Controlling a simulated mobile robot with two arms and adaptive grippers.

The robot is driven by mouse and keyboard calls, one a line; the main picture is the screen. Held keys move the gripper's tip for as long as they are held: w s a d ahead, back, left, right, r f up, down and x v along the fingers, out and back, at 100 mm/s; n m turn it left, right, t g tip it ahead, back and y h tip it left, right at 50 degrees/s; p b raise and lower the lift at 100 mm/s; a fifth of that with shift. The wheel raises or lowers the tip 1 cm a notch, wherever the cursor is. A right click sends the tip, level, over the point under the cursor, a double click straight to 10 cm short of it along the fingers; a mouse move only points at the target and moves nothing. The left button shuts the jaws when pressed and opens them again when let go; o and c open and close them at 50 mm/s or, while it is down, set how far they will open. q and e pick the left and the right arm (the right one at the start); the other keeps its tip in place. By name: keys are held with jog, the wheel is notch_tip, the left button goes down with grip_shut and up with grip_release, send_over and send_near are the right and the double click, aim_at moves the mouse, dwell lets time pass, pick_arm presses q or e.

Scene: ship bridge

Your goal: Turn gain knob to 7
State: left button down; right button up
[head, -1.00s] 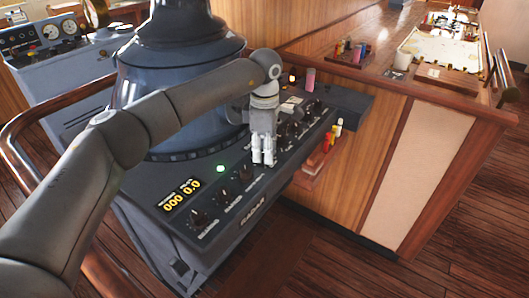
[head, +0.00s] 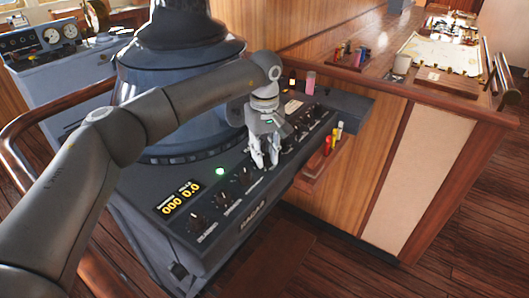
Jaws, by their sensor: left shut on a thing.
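The dark radar console has a sloped control panel (head: 232,215) with a row of black knobs. Knobs show at the near left (head: 196,222), left of centre (head: 223,198) and just left of my gripper (head: 246,177). My left gripper (head: 265,162) points down onto the panel and is shut on a knob that its fingers mostly hide. The labels are too small to read, so I cannot tell which knob is the gain knob or its setting. More knobs (head: 297,134) lie to the right. My right gripper is not in view.
A yellow digit display (head: 180,199) and a green light (head: 220,171) are on the panel. A small shelf with red and yellow items (head: 329,143) hangs at the console's right. A pink cylinder (head: 311,82) stands behind. A chart table (head: 440,52) is at the back right.

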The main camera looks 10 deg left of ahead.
pick_arm(q)
jog(key=m, duration=0.6)
jog(key=shift+r, duration=0.1)
jog(key=m, duration=0.7)
dwell(0.4)
jog(key=c, duration=1.2)
grip_release()
jog(key=shift+o, duration=0.2)
notch_tip(320, 180, up, 7)
jog(key=shift+r, duration=0.2)
